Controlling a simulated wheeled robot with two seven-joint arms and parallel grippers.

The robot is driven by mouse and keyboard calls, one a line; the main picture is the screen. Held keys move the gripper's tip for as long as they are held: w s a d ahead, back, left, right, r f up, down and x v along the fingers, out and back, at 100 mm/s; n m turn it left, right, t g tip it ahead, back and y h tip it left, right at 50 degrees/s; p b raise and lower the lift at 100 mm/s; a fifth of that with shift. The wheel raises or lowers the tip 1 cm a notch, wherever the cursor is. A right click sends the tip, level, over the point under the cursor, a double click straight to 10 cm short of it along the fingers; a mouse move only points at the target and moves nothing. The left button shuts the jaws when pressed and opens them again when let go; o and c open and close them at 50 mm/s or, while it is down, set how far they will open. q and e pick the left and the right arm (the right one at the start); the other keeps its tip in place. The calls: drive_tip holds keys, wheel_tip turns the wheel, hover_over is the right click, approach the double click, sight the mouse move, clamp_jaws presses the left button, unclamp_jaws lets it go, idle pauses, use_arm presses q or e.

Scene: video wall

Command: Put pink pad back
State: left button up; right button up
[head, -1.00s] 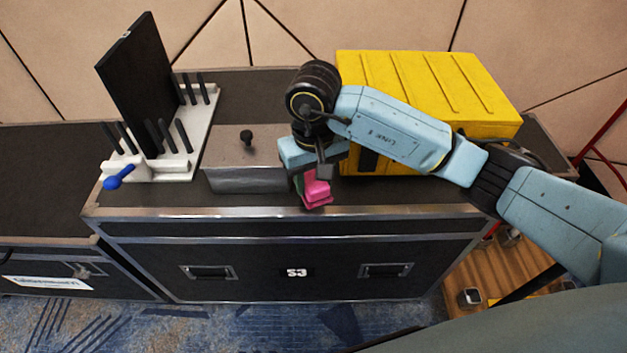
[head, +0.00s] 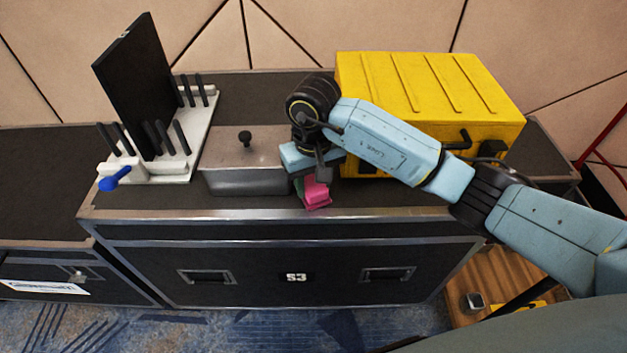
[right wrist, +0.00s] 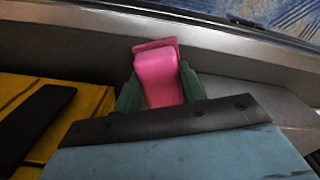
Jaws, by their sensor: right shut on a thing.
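The pink pad (head: 316,192) is at the tip of my right gripper (head: 309,186), low near the front edge of the black case top. In the right wrist view the pink pad (right wrist: 159,76) sits between the two green fingers of my right gripper (right wrist: 161,92), which are shut on it. I cannot tell whether the pad touches the case top. The left gripper is not in view.
The black case (head: 408,203) carries a grey metal box (head: 245,178) with a black knob, left of my right gripper. A yellow case (head: 430,95) stands right behind it, close to my arm. A white rack (head: 200,125) with black pegs, a dark panel (head: 137,85) and a blue-handled item (head: 113,180) stand left.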

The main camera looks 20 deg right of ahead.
drive_tip(key=o, duration=0.9)
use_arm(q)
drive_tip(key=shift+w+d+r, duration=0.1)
use_arm(e)
drive_tip(key=shift+o, duration=0.2)
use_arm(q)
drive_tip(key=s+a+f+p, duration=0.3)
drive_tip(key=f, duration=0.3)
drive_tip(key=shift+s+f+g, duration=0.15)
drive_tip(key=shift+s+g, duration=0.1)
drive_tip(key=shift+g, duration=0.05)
use_arm(e)
wheel_tip(320, 180, up, 12)
drive_tip(key=shift+r, duration=0.1)
